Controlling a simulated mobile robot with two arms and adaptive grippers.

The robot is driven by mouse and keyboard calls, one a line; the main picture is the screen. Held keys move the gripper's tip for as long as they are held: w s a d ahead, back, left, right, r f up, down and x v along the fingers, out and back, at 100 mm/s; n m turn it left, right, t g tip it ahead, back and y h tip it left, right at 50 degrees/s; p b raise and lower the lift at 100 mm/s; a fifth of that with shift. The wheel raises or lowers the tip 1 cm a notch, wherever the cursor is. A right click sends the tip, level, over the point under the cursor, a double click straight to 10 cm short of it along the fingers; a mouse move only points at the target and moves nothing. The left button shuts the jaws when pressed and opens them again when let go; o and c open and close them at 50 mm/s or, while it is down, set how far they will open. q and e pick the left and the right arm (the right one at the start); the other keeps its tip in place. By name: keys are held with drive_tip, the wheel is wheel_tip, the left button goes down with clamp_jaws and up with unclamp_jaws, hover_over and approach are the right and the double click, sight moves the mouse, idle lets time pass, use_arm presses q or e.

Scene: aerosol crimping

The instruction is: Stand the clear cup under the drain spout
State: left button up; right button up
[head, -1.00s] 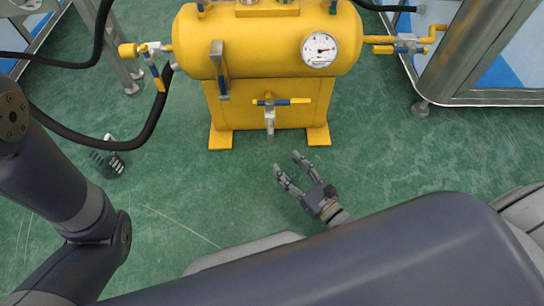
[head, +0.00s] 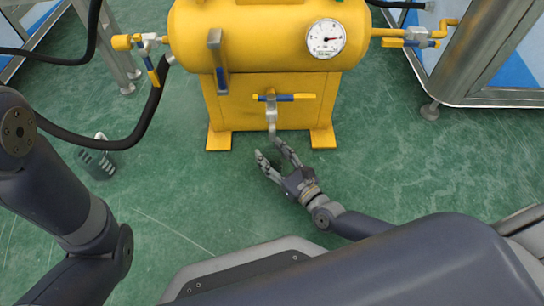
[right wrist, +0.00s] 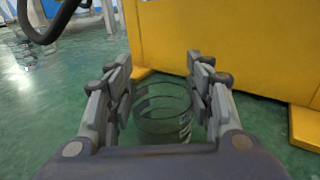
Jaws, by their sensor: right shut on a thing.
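The clear cup (right wrist: 162,112) is between the fingers of my right gripper in the right wrist view, see-through with faint rings, roughly upright. My right gripper (head: 273,156) is shut on it, low over the green floor in front of the yellow tank. In the head view the cup can hardly be made out between the fingers. The drain spout (head: 271,123) hangs below a blue-and-yellow lever valve (head: 283,97) at the tank's front. My right fingertips are just below the spout in the picture; I cannot tell whether the cup is directly under it. My left gripper is out of view.
The yellow tank (head: 222,110) stands on flat feet (head: 323,138) on either side of the spout. A gauge (head: 326,38) is on its front. A black hose (head: 143,120) and a small grey object (head: 97,160) are at left. A metal frame (head: 490,95) stands at right. Floor at right is clear.

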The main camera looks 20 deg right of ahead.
drive_tip(key=shift+r, duration=0.1)
drive_tip(key=o, duration=0.9)
drive_tip(key=shift+r, duration=0.1)
drive_tip(key=p+v, duration=0.4)
drive_tip(key=v, duration=0.6)
drive_tip(key=shift+s+d, duration=0.15)
drive_tip(key=shift+s, duration=0.2)
drive_tip(key=shift+s+d+p, duration=0.2)
drive_tip(key=shift+s+p, duration=0.15)
drive_tip(key=shift+s, duration=0.25)
